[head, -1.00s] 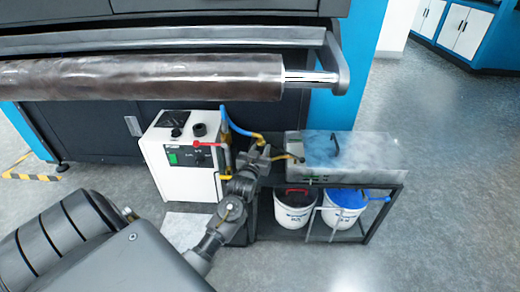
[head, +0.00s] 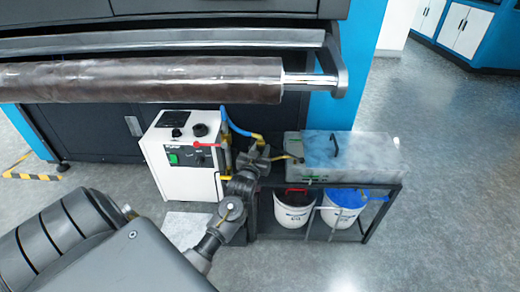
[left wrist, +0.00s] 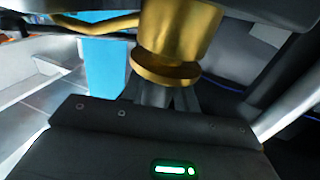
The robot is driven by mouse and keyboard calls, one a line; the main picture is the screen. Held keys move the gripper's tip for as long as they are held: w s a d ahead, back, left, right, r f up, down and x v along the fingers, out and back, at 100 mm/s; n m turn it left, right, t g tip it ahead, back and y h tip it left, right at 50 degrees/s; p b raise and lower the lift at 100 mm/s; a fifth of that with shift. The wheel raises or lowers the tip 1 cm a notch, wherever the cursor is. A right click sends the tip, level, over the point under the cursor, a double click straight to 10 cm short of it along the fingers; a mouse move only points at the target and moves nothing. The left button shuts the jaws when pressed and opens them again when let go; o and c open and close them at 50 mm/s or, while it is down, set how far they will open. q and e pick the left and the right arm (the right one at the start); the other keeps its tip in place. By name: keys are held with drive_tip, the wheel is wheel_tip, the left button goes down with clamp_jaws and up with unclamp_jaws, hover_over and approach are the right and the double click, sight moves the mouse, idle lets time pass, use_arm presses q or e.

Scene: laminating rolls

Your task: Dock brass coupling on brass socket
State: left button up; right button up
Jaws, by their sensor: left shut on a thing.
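My left gripper (head: 256,160) is in the middle of the head view, between the white unit and the grey metal box. It is shut on the brass coupling, which shows large in the left wrist view (left wrist: 178,35) as a gold cylinder with a wider round flange at its lower end. In the head view the gripper mostly hides the coupling. A small brass fitting (head: 297,159) shows at the left end of the box, close to the gripper; it looks like the brass socket. I cannot tell whether coupling and socket touch. My right gripper is not in view.
The grey metal box (head: 350,158) sits on a dark frame above two white buckets (head: 292,214). The white unit (head: 180,160) with knobs stands left, a blue hose (head: 236,127) beside it. A long dark roll (head: 140,78) spans above. Floor at right is clear.

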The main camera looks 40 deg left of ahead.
use_arm(q)
drive_tip(key=shift+f+b, duration=0.35)
drive_tip(key=shift+f, duration=0.3)
idle(0.4)
drive_tip(key=o, duration=0.9)
drive_tip(key=shift+c, duration=0.2)
